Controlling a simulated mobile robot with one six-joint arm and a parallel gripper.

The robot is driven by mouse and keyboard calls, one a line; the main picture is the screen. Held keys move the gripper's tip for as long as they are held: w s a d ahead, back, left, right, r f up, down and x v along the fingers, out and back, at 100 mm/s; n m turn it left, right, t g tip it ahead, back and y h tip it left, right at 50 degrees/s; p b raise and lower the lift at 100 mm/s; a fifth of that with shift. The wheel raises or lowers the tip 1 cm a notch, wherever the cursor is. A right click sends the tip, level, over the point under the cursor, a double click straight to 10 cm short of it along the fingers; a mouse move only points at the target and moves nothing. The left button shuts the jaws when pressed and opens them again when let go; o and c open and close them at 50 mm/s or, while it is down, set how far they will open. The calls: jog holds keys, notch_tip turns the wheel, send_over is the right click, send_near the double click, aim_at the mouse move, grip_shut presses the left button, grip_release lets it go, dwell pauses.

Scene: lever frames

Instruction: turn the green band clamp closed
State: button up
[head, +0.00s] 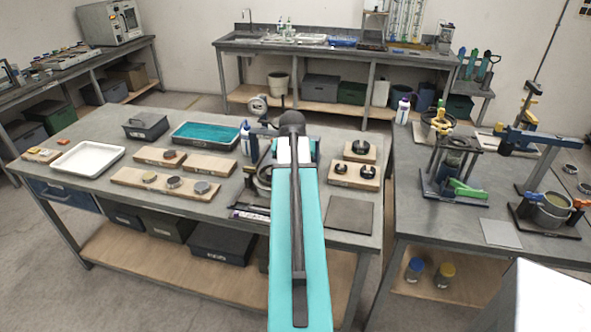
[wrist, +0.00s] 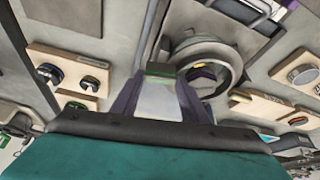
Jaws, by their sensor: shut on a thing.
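The green band clamp shows in the wrist view as a small green piece (wrist: 160,68) at the tips of my gripper (wrist: 160,79). My gripper's purple fingers are shut on this piece. A round grey ring (wrist: 228,62) is right beside it, with a dark opening. How far the band is turned cannot be told. In the head view my arm hides the gripper and the green piece; only part of a round fixture (head: 263,182) shows left of the arm.
Wooden boards with round parts lie left (head: 165,183) and right (head: 354,175) of my arm on the same bench. A white tray (head: 88,174) and a teal-filled tray (head: 205,148) are farther left. A second bench at right holds several fixtures, one with a green lever (head: 468,189).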

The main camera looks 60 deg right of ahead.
jog(key=shift+w+m+g+h, duration=0.2)
jog(key=shift+m+g+h, duration=0.15)
jog(key=shift+m, duration=0.75)
jog(key=o, duration=1.1)
jog(key=shift+c, duration=0.2)
jog(key=b+v, duration=0.3)
jog(key=v, duration=1)
jog(key=shift+r, duration=0.45)
